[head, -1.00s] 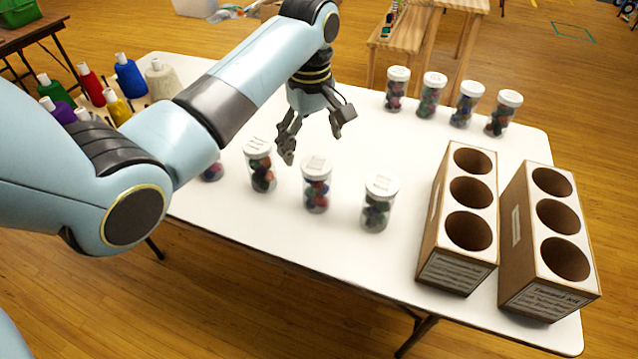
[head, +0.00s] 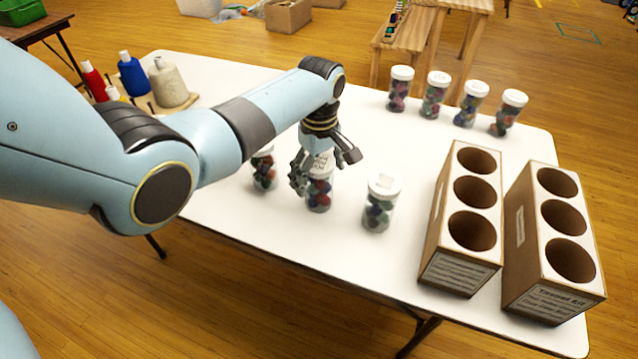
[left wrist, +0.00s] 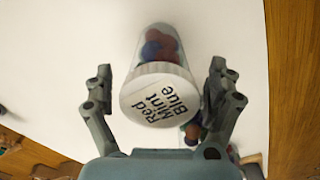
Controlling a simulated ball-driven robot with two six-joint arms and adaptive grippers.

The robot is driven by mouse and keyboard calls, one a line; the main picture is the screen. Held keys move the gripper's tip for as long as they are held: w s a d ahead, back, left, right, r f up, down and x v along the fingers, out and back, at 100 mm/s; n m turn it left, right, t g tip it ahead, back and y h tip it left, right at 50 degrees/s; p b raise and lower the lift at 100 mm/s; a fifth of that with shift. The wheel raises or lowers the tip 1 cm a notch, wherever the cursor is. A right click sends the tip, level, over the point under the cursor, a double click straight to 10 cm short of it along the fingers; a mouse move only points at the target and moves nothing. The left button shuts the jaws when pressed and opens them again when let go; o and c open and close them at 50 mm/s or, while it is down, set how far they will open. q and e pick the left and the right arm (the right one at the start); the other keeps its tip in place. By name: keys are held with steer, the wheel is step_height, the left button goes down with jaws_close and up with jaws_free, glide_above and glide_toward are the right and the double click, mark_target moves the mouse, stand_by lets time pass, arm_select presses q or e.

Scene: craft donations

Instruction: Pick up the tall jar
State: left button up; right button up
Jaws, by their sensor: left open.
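A clear jar (head: 319,195) with a white lid and dark coloured balls stands in the front row on the white table. My left gripper (head: 325,170) is open at its top, with fingers at either side of the lid. In the left wrist view the lid (left wrist: 160,97) reads "Red Mint Blue" and lies between the open fingers. Front-row jars stand on either side, one to the left (head: 264,172) partly behind my arm and one to the right (head: 379,210). I cannot tell from height which is the tall jar. My right gripper is not in view.
Two cardboard boxes with three round holes each, a nearer-left one (head: 435,235) and a right one (head: 515,260), stand at the right. Several jars (head: 435,100) line the back edge. Yarn cones (head: 168,85) stand at the back left. The table's middle right is clear.

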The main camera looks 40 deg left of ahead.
arm_select(q)
steer(key=c, duration=1.3)
steer(key=shift+r, duration=0.15)
